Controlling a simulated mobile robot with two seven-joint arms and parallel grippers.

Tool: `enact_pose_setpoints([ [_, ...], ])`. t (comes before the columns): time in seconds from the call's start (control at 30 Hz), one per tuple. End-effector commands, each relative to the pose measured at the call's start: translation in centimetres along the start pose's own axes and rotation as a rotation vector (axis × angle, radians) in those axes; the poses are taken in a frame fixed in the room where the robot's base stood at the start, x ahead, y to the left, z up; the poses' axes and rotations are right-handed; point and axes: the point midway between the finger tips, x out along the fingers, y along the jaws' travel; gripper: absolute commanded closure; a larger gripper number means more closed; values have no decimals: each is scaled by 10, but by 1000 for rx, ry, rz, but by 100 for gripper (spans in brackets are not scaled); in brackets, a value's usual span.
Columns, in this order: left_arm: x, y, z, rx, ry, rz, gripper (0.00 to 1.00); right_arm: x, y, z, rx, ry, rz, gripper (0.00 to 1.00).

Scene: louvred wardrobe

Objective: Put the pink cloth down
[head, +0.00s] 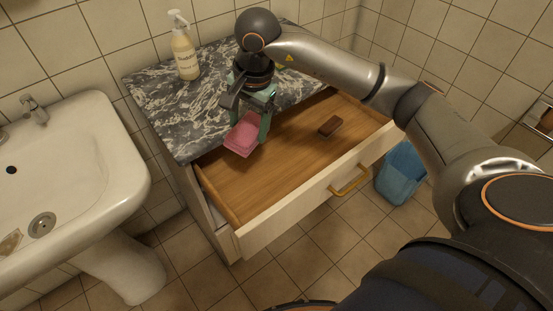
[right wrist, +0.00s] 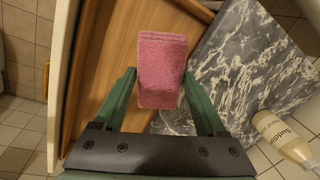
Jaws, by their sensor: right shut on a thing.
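The pink cloth (head: 242,136) is a small folded pad. My right gripper (head: 250,127) points down and is shut on it. In the right wrist view the cloth (right wrist: 162,68) sits between the two green fingers (right wrist: 159,76). In the head view the cloth overlaps the front edge of the marble top and the back left of the open drawer (head: 285,165). I cannot tell how high above the drawer floor it is. My left gripper is not in view.
A dark brown block (head: 331,126) lies in the drawer towards the right; the wooden floor around it is bare. A soap bottle (head: 185,52) stands on the marble top (head: 165,95). A white sink (head: 75,165) is at left, a blue bin (head: 402,175) right of the drawer.

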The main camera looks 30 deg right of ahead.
Motion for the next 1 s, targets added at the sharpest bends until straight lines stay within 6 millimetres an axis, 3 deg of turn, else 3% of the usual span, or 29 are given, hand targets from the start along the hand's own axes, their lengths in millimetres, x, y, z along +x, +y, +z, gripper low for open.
enact_pose_setpoints([
  [0.03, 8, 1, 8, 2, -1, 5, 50, 3, 4, -23, 99, 19, 43, 71],
  [0.1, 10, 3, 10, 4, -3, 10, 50, 0, 10, -44, 207, 27, 94, 71],
  [0.3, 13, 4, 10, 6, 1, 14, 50, -8, 21, -74, 367, 28, 163, 71],
  [0.73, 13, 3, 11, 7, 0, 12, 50, -3, 24, -77, 382, 26, 172, 71],
  [1.0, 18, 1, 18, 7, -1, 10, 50, 62, 36, -76, 381, 25, 175, 71],
])
